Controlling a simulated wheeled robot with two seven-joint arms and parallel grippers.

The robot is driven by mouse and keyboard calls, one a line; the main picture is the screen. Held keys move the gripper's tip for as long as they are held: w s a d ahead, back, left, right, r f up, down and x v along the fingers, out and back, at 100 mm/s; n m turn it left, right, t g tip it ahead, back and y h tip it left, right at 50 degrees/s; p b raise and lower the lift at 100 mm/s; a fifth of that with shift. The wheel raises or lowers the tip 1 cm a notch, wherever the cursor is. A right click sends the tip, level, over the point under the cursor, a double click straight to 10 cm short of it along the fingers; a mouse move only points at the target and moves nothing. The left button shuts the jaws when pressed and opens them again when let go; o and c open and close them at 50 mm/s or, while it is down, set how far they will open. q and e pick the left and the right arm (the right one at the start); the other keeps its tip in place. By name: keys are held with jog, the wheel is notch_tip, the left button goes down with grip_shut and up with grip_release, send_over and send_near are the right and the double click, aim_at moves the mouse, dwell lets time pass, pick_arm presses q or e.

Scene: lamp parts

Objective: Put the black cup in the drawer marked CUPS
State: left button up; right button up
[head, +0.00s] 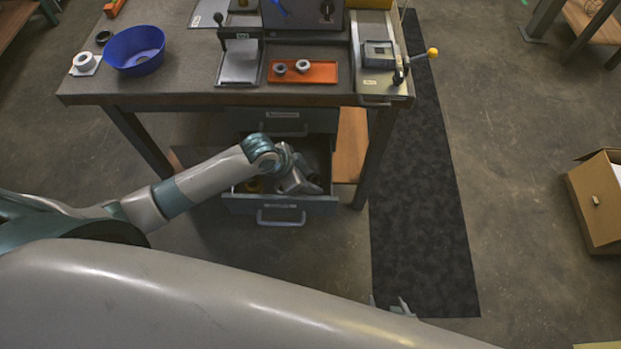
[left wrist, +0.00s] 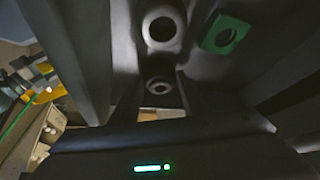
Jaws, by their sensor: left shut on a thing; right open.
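My left gripper (head: 300,181) is over the inside of the open lower drawer (head: 280,206). In the left wrist view its fingers are shut on a small dark round part with a hole, which looks like the black cup (left wrist: 160,86). In the head view the gripper hides this cup. A pale ring-shaped part (left wrist: 162,27) and a green square part with a hole (left wrist: 225,33) show beyond it in the left wrist view. The drawer's label is too small to read. My right gripper (head: 388,304) is open and empty, low over the floor mat, partly hidden by my body.
An upper drawer (head: 285,123) is above the open one. The bench (head: 190,85) carries a blue bowl (head: 134,50), a dark ring (head: 103,37), a white part (head: 84,62) and an orange tray (head: 320,73). A cardboard box (head: 598,210) stands at right.

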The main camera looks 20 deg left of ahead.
pick_arm(q)
jog(key=o, duration=1.1)
jog(key=shift+f, duration=0.1)
jog(key=v, duration=1.2)
jog(key=shift+w, duration=0.1)
